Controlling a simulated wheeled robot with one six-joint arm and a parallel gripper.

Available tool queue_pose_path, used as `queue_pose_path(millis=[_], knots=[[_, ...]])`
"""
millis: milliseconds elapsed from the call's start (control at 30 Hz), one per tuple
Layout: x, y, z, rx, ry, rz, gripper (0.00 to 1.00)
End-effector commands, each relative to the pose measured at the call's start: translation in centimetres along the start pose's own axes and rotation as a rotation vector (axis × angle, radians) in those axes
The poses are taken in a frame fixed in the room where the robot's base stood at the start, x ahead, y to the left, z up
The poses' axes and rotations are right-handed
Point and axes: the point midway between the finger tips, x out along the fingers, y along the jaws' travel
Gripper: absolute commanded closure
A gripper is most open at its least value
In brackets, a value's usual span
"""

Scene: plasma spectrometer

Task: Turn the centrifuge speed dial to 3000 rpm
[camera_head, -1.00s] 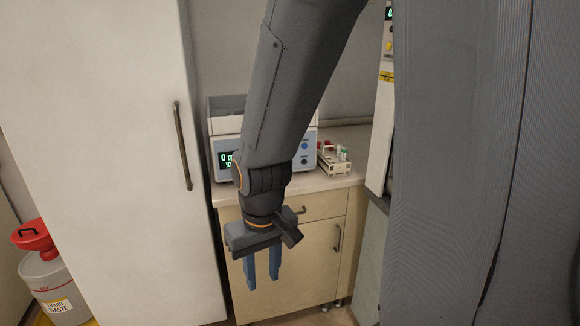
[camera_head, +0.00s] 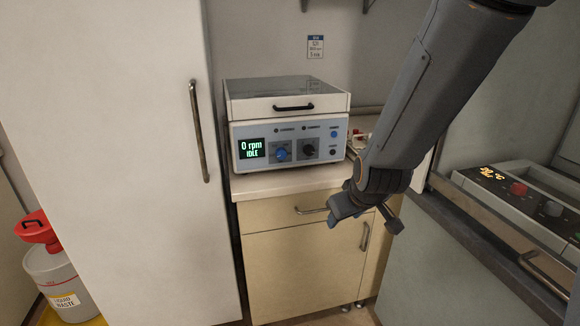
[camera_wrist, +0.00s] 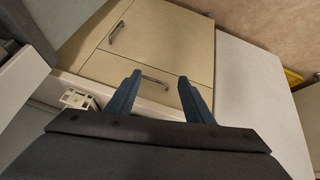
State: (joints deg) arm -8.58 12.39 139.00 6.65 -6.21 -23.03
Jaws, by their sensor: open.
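The centrifuge (camera_head: 288,112) stands on the counter in the head view, its lid down. Its display (camera_head: 251,148) reads 0 rpm, IDLE. A blue dial (camera_head: 282,154) and a black dial (camera_head: 309,149) sit on its front panel; their labels are too small to read. My gripper (camera_head: 337,221) is in front of the cabinet, below and right of the panel, apart from the dials. In the wrist view my gripper (camera_wrist: 158,88) has its two blue fingers spread and empty, facing the cabinet drawers. The centrifuge is not clearly visible there.
A tall white cabinet (camera_head: 110,150) stands left of the counter. A red-lidded waste can (camera_head: 62,280) is on the floor at far left. A white rack (camera_wrist: 78,100) shows in the wrist view.

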Motion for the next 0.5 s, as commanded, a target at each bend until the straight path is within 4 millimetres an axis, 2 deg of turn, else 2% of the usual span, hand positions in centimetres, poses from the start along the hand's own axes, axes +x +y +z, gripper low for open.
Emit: queue_pose_path(millis=[33,100,200,300,400,500], knots=[[3.1,-0.7,-2.4,-0.070,0.088,0.023,0.53],[5.6,-1.3,-6.4,-0.180,0.224,0.074,0.53],[8.2,-2.5,-11.7,-0.329,0.407,0.171,0.53],[9.6,-3.9,-15.8,-0.451,0.562,0.282,0.53],[10.1,-5.1,-18.7,-0.543,0.678,0.389,0.53],[10.1,-6.0,-20.5,-0.601,0.755,0.474,0.53]])
